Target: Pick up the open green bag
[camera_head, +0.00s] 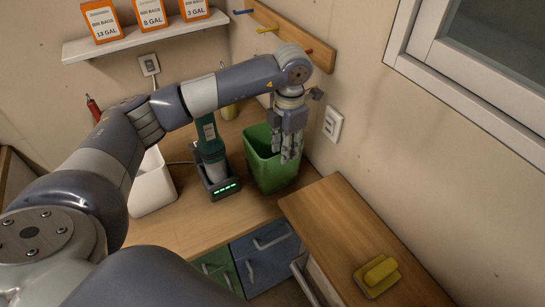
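The green open-topped bag or bin (262,170) stands in the corner on the wooden counter, its mouth facing up. I cannot tell whether it is a loose bag or a liner in a bin. My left gripper (287,155) points down at the right side of its mouth, overlapping the rim in the picture. Its fingers look near each other, and contact with the green wall cannot be made out. My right gripper is not in view.
A green device on a black base (222,189) and a white bin (153,187) stand left of the green one. A nearer wooden counter (325,215) holds a yellow sponge (380,271).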

